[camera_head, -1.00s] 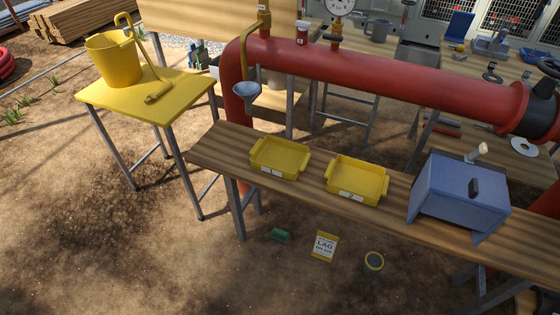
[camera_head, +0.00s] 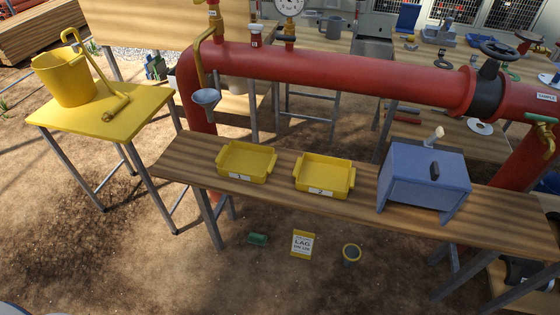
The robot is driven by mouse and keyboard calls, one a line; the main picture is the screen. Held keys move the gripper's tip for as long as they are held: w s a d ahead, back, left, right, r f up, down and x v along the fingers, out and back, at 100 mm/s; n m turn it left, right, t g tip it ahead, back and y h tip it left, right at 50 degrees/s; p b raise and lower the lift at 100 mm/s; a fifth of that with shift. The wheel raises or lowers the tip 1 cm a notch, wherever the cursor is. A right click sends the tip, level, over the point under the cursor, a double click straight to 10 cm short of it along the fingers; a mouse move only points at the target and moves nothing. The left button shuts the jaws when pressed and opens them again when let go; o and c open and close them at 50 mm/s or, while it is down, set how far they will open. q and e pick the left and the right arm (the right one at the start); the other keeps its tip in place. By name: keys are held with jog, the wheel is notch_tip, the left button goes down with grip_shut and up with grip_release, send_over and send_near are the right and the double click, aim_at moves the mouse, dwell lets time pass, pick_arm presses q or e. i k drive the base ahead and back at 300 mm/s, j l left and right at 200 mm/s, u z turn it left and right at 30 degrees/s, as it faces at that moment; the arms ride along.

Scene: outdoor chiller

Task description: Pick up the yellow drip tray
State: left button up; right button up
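Two yellow trays with handles and white labels stand side by side on the wooden bench. The left yellow tray (camera_head: 247,161) has a label that seems to read 1. The right yellow tray (camera_head: 324,174) has a label that seems to read 2. Both look empty and upright. I cannot tell from the picture which of them is the drip tray. Neither of my grippers shows in the head view.
A blue box (camera_head: 424,178) stands right of the trays on the bench (camera_head: 190,160). A red pipe (camera_head: 345,75) runs behind, with a funnel (camera_head: 206,97) hanging near it. A yellow bucket (camera_head: 64,78) stands on a yellow table (camera_head: 92,117) at left.

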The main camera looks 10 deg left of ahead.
aim_at(253, 163)
jog(key=j+z, duration=1.1)
jog(key=j, duration=0.1)
